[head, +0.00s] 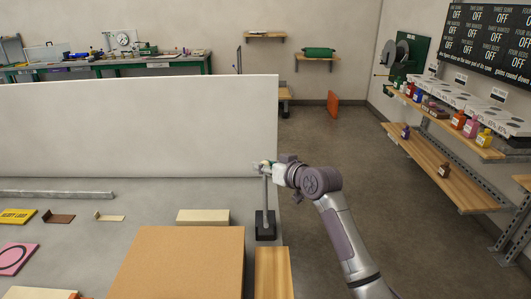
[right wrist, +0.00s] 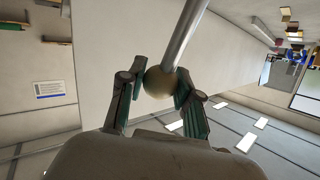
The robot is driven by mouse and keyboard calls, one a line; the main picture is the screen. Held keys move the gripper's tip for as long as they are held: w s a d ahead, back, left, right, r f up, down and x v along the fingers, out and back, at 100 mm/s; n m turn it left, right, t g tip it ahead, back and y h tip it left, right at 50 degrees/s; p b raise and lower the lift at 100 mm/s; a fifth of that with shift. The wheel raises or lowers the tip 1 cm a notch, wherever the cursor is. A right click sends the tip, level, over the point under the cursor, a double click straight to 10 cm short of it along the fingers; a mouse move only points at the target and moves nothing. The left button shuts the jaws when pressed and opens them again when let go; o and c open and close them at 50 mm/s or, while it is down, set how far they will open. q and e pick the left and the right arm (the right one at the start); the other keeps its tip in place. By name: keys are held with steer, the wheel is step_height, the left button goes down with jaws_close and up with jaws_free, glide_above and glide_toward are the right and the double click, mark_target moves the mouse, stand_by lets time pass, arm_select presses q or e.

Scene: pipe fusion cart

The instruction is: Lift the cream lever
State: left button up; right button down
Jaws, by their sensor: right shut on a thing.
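The cream lever has a grey rod (head: 265,198) that stands upright from a black base (head: 265,226) near the right edge of the work surface. Its cream ball knob (right wrist: 160,82) shows in the right wrist view, with the rod running up from it in that picture. My right gripper (head: 268,169) is at the top of the rod in the head view. In the right wrist view its two fingers (right wrist: 158,86) lie on either side of the knob, shut on it. The knob is mostly hidden by the gripper in the head view. My left gripper is not in view.
A tall white panel (head: 140,125) stands behind the lever. A brown board (head: 180,265), a cream block (head: 203,216) and a wooden strip (head: 273,273) lie near the base. Several coloured plates lie at left. Wall shelves (head: 440,167) stand at right, with open floor between.

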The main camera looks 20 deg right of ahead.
steer(key=shift+w+d, duration=0.1)
steer(key=shift+w, duration=0.2)
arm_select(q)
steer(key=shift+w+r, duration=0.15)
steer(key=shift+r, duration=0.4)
arm_select(e)
steer(key=shift+f, duration=0.1)
steer(key=c, duration=1.2)
jaws_free()
steer(key=o, duration=0.4)
steer(key=shift+w+f, duration=0.1)
steer(key=shift+s, duration=0.25)
steer(key=v, duration=1.1)
steer(key=shift+s+d+r, duration=0.15)
steer(key=shift+r, duration=0.3)
